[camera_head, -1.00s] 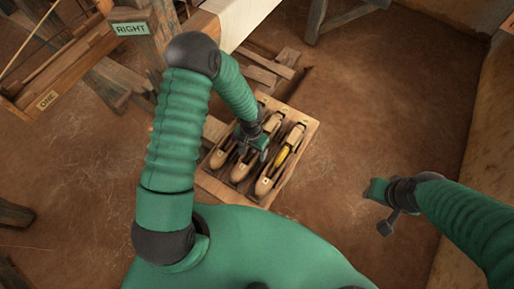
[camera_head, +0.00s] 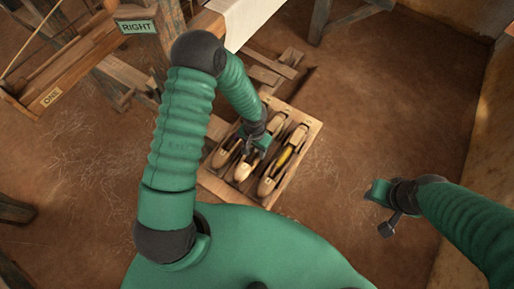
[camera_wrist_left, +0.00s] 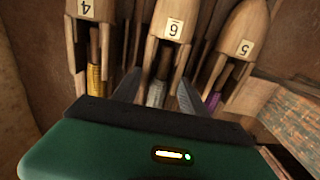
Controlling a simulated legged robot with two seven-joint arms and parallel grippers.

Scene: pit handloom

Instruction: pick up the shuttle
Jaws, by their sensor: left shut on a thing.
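Three pale wooden shuttles lie side by side in a wooden tray (camera_head: 293,172). My left gripper (camera_head: 258,148) reaches down onto the middle shuttle (camera_head: 243,171). In the left wrist view, my left gripper's two dark fingers (camera_wrist_left: 158,92) straddle that shuttle (camera_wrist_left: 171,22), which has grey thread and a label like a 6 or 9. The gripper is shut on it; no clear gap beneath it shows. The shuttle with yellow thread (camera_head: 268,186) is on the right in the head view, and the left one (camera_head: 221,158) has purple thread. My right gripper (camera_head: 380,194) hangs away from the tray; its jaw state is unclear.
The loom frame, with a RIGHT label (camera_head: 136,27) and white cloth (camera_head: 240,20), stands beyond the tray. Wooden pieces (camera_head: 266,76) lie just behind the tray. A wall (camera_head: 480,150) runs along the right. The earth floor between tray and wall is clear.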

